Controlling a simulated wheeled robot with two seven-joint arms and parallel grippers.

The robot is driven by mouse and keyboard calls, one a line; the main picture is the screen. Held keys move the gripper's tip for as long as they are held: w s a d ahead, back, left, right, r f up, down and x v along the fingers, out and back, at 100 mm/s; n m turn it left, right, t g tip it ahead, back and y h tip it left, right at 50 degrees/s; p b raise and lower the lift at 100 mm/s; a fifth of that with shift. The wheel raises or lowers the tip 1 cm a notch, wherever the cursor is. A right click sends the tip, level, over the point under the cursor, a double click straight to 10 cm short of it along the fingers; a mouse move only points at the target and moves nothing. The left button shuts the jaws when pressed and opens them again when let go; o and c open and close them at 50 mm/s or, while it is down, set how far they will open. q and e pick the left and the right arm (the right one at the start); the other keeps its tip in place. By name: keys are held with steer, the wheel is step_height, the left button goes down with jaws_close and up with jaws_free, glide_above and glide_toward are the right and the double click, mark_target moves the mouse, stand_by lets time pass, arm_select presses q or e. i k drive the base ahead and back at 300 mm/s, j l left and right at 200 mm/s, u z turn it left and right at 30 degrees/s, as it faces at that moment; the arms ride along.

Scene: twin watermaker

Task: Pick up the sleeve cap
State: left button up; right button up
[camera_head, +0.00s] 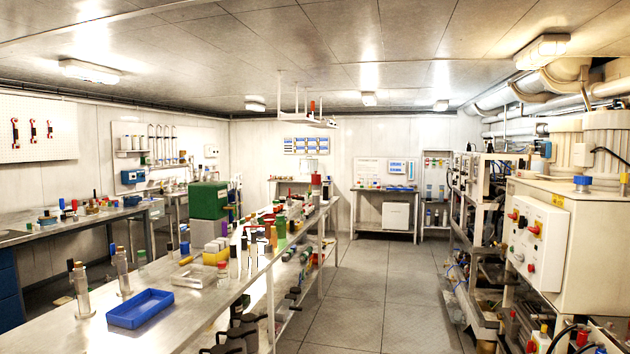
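I cannot pick out the sleeve cap for certain; many small capped cylinders and parts stand on the long steel bench (190,322), too small to tell apart. Neither of my grippers shows in the head view.
A blue tray (140,309) lies on the near bench. A green box (208,201) stands farther along it. A second bench (25,236) runs along the left wall. White machinery (538,245) fills the right side. The floor aisle (385,300) between is clear.

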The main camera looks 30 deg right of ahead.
mark_target(316, 178)
steer(key=i+l+z, duration=0.6)
steer(key=i+l, duration=0.15)
steer(key=i+l+z, duration=0.25)
steer(key=i, duration=0.2)
steer(key=i+l+z, duration=0.1)
steer(key=i+z, duration=0.2)
steer(key=i, duration=0.15)
steer(key=i+z, duration=0.3)
steer(key=i, duration=2.45)
steer(key=i+l, duration=0.1)
steer(key=i, duration=2.2)
steer(key=j+u, duration=0.05)
steer(key=j, duration=0.05)
